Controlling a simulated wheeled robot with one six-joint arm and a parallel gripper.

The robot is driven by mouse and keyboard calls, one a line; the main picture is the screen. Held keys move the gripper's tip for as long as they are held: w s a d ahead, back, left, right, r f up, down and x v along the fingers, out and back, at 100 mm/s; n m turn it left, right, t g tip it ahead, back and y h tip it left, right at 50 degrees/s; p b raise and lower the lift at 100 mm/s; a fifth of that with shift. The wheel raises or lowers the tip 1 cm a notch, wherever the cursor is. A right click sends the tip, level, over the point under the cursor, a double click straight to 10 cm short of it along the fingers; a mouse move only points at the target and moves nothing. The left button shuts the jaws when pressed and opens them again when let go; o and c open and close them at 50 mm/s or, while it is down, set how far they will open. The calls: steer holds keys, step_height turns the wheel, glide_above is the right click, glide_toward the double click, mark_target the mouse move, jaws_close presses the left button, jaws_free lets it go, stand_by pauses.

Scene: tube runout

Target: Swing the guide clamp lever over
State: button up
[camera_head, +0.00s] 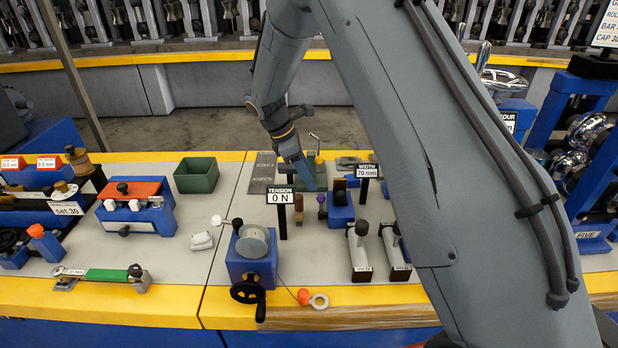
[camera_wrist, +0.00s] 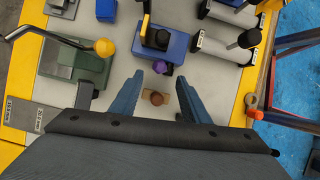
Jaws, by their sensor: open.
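My gripper (camera_head: 308,186) points down over the bench and is open. In the wrist view its two blue fingers (camera_wrist: 159,76) stand apart, with nothing held between them. A brown-capped peg on a small wooden plate (camera_wrist: 157,97) shows below the gap, with a purple knob (camera_wrist: 165,69) just beyond. A green block (camera_wrist: 75,65) lies to the left of the fingers; a bent metal lever with a yellow ball (camera_wrist: 104,47) shows over it, apart from the fingers. I cannot tell for certain which part is the guide clamp lever. My arm hides part of this area in the head view.
A blue block with a black knob (camera_head: 341,213) stands right of the purple knob. Signs reading 0 N (camera_head: 280,197) and 70 mm (camera_head: 366,171) rise nearby. A blue handwheel unit (camera_head: 252,262) and two white rollers (camera_head: 359,252) stand in front.

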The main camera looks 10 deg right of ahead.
mark_target(322, 206)
steer(key=shift+d, duration=0.1)
steer(key=c, duration=0.3)
steer(key=shift+w+d+m, duration=0.1)
steer(key=shift+d+m, duration=0.1)
steer(key=shift+m, duration=0.5)
steer(key=c, duration=0.4)
steer(key=d+m+y, duration=0.1)
steer(key=m, duration=0.3)
steer(key=w+d+r+m+y, duration=0.1)
steer(key=m+y, duration=0.1)
steer(key=m, duration=0.2)
steer(key=w+d+r+m+y, duration=0.1)
steer(key=m, duration=0.3)
steer(key=shift+w+d+m+g+y, duration=0.15)
steer(key=shift+d+m+g+y, duration=0.15)
steer(key=shift+d+m, duration=0.1)
jaws_close()
step_height(322, 206, down, 9)
steer(key=m+y+p, duration=0.1)
steer(key=m+p, duration=0.2)
steer(key=shift+w+f, duration=0.15)
steer(key=shift+a+p, duration=0.1)
steer(key=shift+p, duration=0.2)
